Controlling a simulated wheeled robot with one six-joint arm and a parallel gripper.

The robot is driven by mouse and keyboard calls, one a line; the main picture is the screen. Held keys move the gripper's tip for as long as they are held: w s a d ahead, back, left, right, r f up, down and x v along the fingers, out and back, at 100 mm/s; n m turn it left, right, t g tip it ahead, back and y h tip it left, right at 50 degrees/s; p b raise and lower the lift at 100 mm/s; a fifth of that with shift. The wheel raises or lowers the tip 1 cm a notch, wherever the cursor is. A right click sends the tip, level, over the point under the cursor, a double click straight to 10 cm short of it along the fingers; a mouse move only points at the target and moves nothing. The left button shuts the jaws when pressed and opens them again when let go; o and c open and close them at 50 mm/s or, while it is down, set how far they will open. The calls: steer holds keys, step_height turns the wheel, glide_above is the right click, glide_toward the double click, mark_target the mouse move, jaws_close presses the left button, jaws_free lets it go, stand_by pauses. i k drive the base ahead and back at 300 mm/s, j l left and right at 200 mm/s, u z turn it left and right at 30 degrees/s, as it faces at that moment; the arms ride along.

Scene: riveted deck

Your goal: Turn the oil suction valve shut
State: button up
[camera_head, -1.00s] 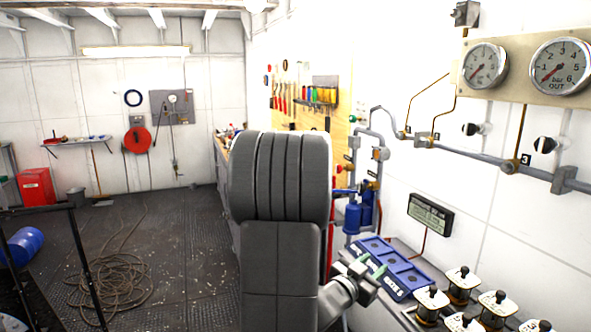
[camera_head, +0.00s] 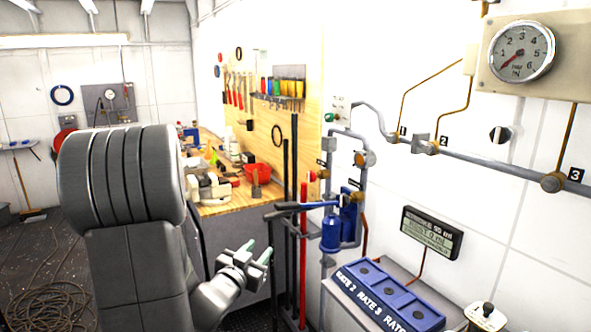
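My gripper (camera_head: 257,250) is low in the middle of the head view. I cannot read a label that says which is the oil suction valve. My gripper is apart from all of them, and blue-handled bars (camera_head: 305,206) stick out in front of the loop.
A wooden bench (camera_head: 225,203) with clutter stands behind my arm, under a tool board (camera_head: 290,140). Red and black upright rods (camera_head: 303,250) stand near my gripper. A blue RATE box (camera_head: 385,298) is at lower right, below a digital display (camera_head: 432,236). A gauge (camera_head: 521,50) hangs above.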

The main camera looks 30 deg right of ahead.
mark_target(312, 176)
steer(key=i, duration=1.65)
steer(key=i+z, duration=0.2)
steer(key=z, duration=0.25)
steer(key=i+j+z, duration=0.1)
steer(key=z, duration=0.35)
steer(key=i+j+z, duration=0.15)
steer(key=z, duration=0.25)
steer(key=i+j, duration=0.05)
steer(key=i, duration=0.05)
